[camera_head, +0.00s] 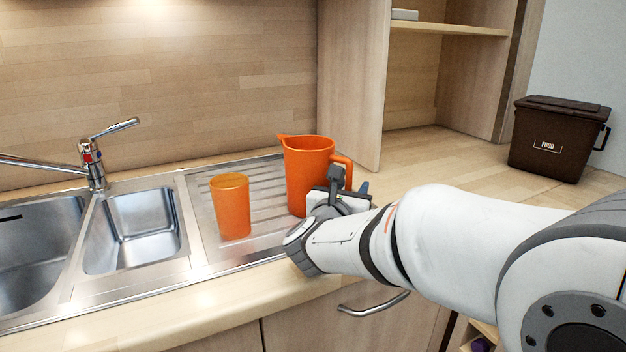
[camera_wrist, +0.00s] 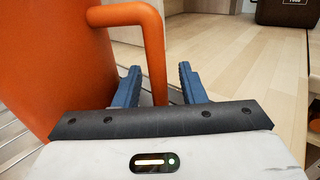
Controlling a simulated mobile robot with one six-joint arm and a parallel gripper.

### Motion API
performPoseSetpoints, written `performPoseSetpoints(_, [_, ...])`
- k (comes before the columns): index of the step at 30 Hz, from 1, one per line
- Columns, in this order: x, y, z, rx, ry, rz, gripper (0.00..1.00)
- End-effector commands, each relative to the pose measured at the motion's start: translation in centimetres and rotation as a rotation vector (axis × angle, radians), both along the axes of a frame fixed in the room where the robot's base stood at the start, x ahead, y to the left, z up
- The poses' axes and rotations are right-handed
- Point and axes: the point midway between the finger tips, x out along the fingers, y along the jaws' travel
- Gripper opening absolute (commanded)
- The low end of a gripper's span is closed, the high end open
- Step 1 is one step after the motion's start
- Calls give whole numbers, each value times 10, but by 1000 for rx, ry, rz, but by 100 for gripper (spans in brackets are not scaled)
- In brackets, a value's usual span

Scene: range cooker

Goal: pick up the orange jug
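The orange jug (camera_head: 305,168) stands upright on the ribbed steel drainboard, its spout to the left and its handle (camera_head: 342,165) to the right. My gripper (camera_head: 350,190) is at the handle side of the jug. In the wrist view my gripper (camera_wrist: 160,85) is open, with one blue finger on each side of the jug handle (camera_wrist: 155,55). A gap shows between the handle and the right finger. The left finger lies between the jug body (camera_wrist: 50,65) and the handle. Whether it touches either cannot be told.
An orange cup (camera_head: 231,206) stands on the drainboard (camera_head: 262,228) left of the jug. The sink basin (camera_head: 140,230) and tap (camera_head: 95,165) are farther left. A brown food bin (camera_head: 555,140) stands at the back right. The counter between the jug and bin is clear.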

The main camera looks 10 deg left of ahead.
Motion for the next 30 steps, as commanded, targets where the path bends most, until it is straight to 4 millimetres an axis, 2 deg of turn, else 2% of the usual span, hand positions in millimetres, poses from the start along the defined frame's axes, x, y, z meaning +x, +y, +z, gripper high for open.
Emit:
performPoseSetpoints(2, [0,0,0,0,0,0,30])
performPoseSetpoints(13, [0,-1,0,0,0,-1,0])
performPoseSetpoints(30, [0,-1,2,1,-2,-3,0])
